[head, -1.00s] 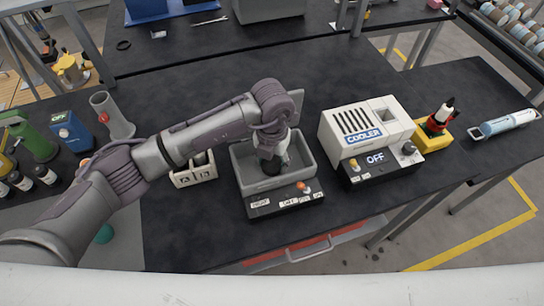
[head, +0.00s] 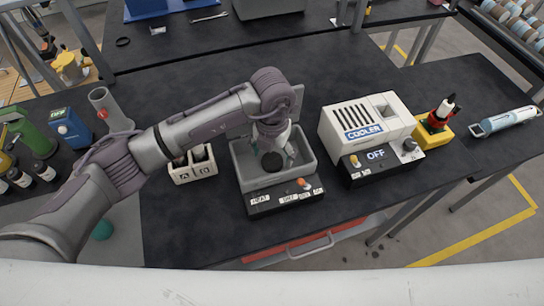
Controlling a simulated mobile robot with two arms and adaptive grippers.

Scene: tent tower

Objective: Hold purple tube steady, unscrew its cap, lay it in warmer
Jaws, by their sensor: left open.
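A grey open-topped box (head: 240,163) with a black front panel and an orange knob stands on the black bench; it may be the warmer. My left gripper (head: 273,152) points down at this box and is open. Its fingers are small and partly hidden by my wrist. A dark round spot (head: 272,162) shows inside the box just below the fingers; I cannot tell what it is. My right gripper is not in view.
The white cooler (head: 362,125) stands right of the box, with a yellow stand (head: 434,133) beyond it. A pale blue cylinder (head: 507,121) lies at far right. Bottles and a grey cup (head: 110,110) crowd the left. The bench front left of centre is clear.

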